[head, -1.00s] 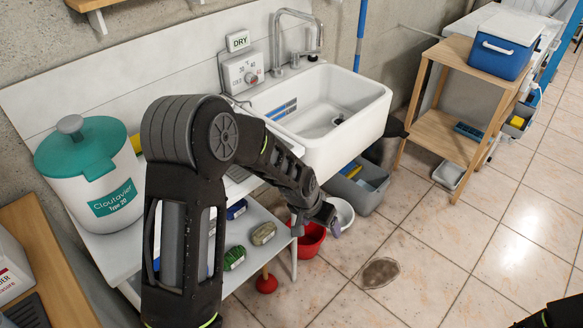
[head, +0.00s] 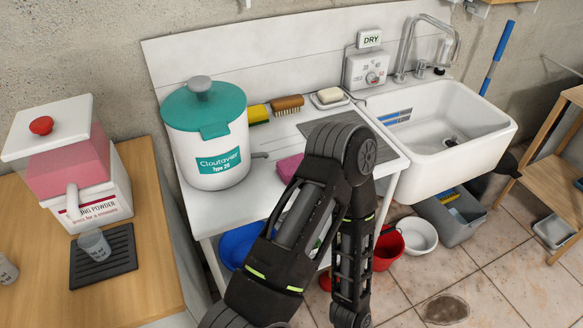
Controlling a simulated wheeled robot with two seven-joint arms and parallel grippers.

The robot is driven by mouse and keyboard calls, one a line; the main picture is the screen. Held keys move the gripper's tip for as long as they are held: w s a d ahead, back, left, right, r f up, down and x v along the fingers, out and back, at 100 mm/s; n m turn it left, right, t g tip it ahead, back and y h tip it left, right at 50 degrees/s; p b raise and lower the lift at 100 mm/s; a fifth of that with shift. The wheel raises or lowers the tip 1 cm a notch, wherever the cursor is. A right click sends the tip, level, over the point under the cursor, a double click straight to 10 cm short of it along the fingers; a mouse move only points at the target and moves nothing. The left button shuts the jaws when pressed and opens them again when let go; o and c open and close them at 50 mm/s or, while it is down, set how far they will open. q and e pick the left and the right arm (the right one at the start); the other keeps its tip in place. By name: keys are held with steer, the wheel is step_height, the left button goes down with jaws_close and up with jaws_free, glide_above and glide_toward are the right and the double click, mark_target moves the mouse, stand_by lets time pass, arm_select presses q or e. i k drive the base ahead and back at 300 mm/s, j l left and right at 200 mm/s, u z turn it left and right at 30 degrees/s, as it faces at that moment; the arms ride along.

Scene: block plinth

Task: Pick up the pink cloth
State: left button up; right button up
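The pink cloth (head: 288,167) lies on the white counter (head: 215,207), to the right of the teal-lidded white tank (head: 208,140). My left arm, bent at the elbow, rises in front of the counter, just right of the cloth, and partly covers the counter. Its forearm points down and leaves the picture at the bottom, so my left gripper is out of view. My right gripper is also out of view.
A sponge (head: 258,114), a brush (head: 288,104) and soap on a dish (head: 330,98) stand behind the cloth. The sink (head: 440,150) is at right. A powder dispenser (head: 70,165) stands on the wooden table (head: 30,220) at left. Bins and buckets are below.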

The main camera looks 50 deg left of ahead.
mark_target(287, 168)
steer(key=i+j+u, duration=0.1)
steer(key=u, duration=0.4)
steer(key=i+u, duration=0.2)
steer(key=u, duration=0.25)
steer(key=i+u, duration=0.15)
steer(key=u, duration=0.35)
steer(key=i+u, duration=0.15)
steer(key=u, duration=0.3)
